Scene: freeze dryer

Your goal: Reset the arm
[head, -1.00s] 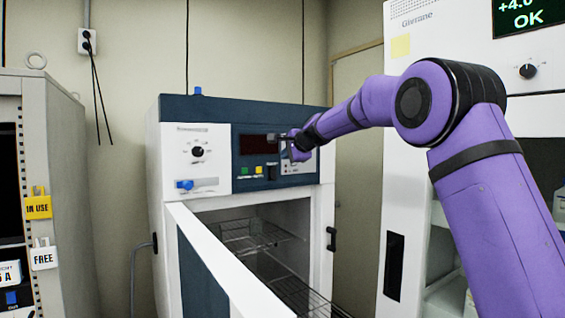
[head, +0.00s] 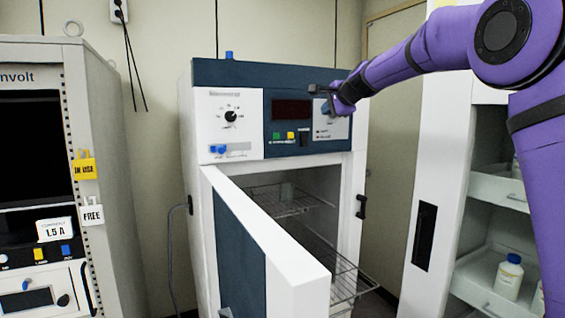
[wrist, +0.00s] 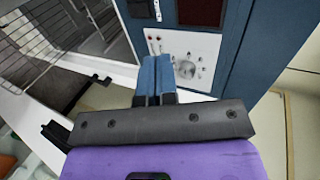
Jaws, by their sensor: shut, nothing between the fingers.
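My purple arm reaches in from the right in the head view. My gripper (head: 327,98) is in front of the right part of the freeze dryer's blue control panel (head: 263,128). In the wrist view my gripper (wrist: 156,65) has its two blue fingers together, with nothing between them. The fingertips point toward a pale plate with a round dial (wrist: 186,68); I cannot tell whether they touch it. The freeze dryer (head: 358,170) stands with its white door (head: 270,258) swung open toward me. Wire shelves (head: 290,208) show inside, one lower shelf sticking out.
A grey rack (head: 120,180) with "IN USE" and "FREE" tags stands at the left. A white cabinet (head: 440,160) with open drawers and a white bottle (head: 508,278) stands at the right. The open door juts into the space in front.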

